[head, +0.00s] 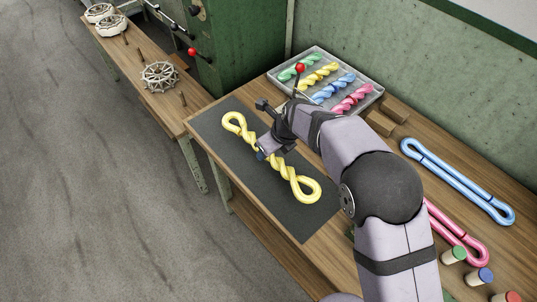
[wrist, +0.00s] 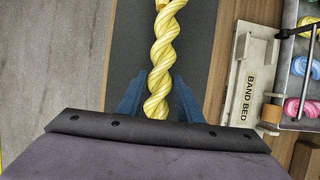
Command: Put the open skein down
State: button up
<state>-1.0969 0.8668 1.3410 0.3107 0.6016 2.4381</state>
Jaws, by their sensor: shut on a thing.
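A yellow skein (head: 282,165) is twisted along its middle, with an open loop at each end. It lies over the dark mat (head: 300,222) on the wooden bench; I cannot tell whether it touches the mat or hangs just above it. My gripper (head: 266,151) is shut around its twisted middle. In the wrist view the yellow twist (wrist: 160,45) runs between the two blue fingers of my gripper (wrist: 158,98). Its loops lie outside that view. A blue skein (head: 455,182) and a pink skein (head: 458,235), both untwisted, lie at the right.
A grey tray (head: 378,88) with several twisted coloured skeins stands at the back. A pale board marked BAND BED (wrist: 246,85) lies beside the mat. Wooden blocks (head: 381,122) sit near the tray. Several coloured-top cylinders (head: 480,277) stand front right. Bare mat shows around the skein.

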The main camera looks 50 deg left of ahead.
jog(key=shift+f+p, duration=0.35)
jog(key=shift+f, duration=1.3)
jog(key=shift+f, duration=0.1)
jog(key=o, duration=1.2)
jog(key=shift+r, duration=0.2)
jog(key=b+v, duration=0.2)
jog(key=v, duration=1)
